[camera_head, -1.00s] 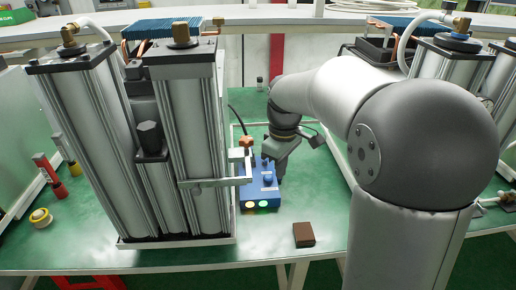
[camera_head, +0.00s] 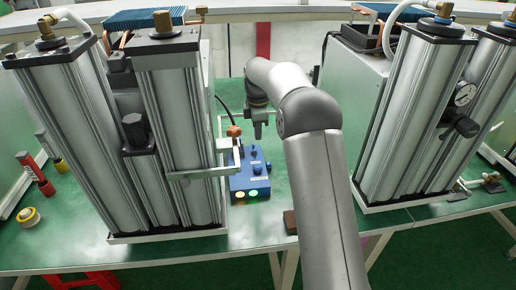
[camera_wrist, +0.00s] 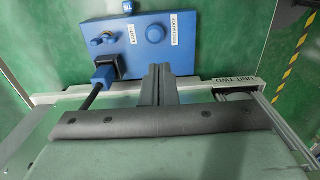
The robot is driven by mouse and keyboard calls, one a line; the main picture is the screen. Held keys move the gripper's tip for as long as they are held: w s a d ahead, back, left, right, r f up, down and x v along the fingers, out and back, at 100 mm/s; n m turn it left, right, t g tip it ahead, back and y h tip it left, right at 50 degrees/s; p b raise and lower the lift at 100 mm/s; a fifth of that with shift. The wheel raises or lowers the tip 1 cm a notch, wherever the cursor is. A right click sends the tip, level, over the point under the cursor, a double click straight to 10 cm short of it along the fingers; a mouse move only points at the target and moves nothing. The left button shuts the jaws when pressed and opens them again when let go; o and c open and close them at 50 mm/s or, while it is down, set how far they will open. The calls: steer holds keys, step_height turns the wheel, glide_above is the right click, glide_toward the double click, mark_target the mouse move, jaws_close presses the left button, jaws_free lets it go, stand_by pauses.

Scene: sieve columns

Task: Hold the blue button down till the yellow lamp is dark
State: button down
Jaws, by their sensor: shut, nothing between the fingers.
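A blue control box (camera_head: 262,181) stands on the green table beside the left columns. On its front edge, the yellow lamp (camera_head: 240,195) looks pale yellow and lit, next to a lit green lamp (camera_head: 253,195). In the wrist view, the box (camera_wrist: 125,52) carries a round blue button (camera_wrist: 154,33) beside the DISCHARGE label, and another knob (camera_wrist: 97,43) by the EARTH label. In the head view, my gripper (camera_head: 258,132) hangs above the far end of the box, apart from the button.
A metal bracket (camera_head: 205,173) and an orange-brown knob (camera_head: 234,131) stand close to the box's left. Tall columns (camera_head: 175,110) rise at left and more (camera_head: 415,120) at right. A brown block (camera_head: 290,222) lies in front, partly behind my arm.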

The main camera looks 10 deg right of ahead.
mark_target(259, 171)
step_height(259, 171, down, 13)
steer(key=shift+f+p, duration=0.1)
steer(key=shift+p, duration=0.75)
steer(key=shift+f+b, duration=0.8)
steer(key=shift+f, duration=0.15)
steer(key=shift+s+f, duration=0.3)
steer(key=shift+f, duration=0.1)
step_height(259, 171, up, 16)
steer(key=shift+w+f+p, duration=0.2)
steer(key=shift+w+p, duration=0.05)
steer(key=shift+p, duration=0.15)
